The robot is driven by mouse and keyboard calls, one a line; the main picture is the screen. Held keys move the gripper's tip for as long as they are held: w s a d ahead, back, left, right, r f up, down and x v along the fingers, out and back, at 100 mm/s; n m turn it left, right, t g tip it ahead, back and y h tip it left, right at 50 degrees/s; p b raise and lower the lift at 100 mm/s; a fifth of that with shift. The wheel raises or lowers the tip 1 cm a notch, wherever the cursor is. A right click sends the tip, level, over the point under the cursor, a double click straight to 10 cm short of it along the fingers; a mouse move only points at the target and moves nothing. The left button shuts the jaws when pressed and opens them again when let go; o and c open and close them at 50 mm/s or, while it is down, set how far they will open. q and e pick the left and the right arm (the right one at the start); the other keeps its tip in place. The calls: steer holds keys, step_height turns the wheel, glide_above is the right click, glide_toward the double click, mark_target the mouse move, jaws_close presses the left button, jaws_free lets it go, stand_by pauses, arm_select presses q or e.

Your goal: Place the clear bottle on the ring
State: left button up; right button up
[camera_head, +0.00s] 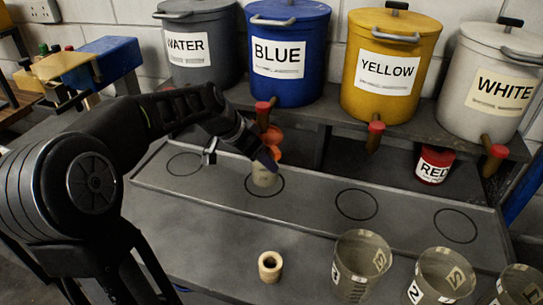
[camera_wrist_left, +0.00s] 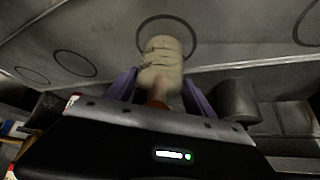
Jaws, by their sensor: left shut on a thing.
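My left gripper (camera_head: 268,158) is shut on the clear bottle (camera_head: 264,178), which looks pale and translucent with an orange-red top. In the head view the bottle is upright over the second ring from the left (camera_head: 264,187), below the blue container's tap. In the left wrist view the bottle (camera_wrist_left: 162,52) is between the purple fingers of my left gripper (camera_wrist_left: 160,88), and its far end overlaps the dark ring (camera_wrist_left: 185,22). I cannot tell whether its base touches the surface. The fingers partly hide its upper part. My right gripper is not in view.
Grey, blue (camera_head: 288,55), yellow (camera_head: 393,65) and white (camera_head: 497,85) containers stand on a shelf behind, with low taps. Other rings (camera_head: 357,204) on the tray are empty. Clear cups (camera_head: 360,265) and a small beige roll (camera_head: 270,266) stand in front. A red can (camera_head: 433,165) is at right.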

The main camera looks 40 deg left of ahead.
arm_select(q)
steer(key=shift+w+f+b, duration=0.1)
steer(key=shift+f+b, duration=0.4)
steer(key=shift+f, duration=0.2)
steer(key=shift+f, duration=0.15)
steer(key=o, duration=1.4)
steer(key=b+v, duration=0.1)
steer(key=v, duration=1.1)
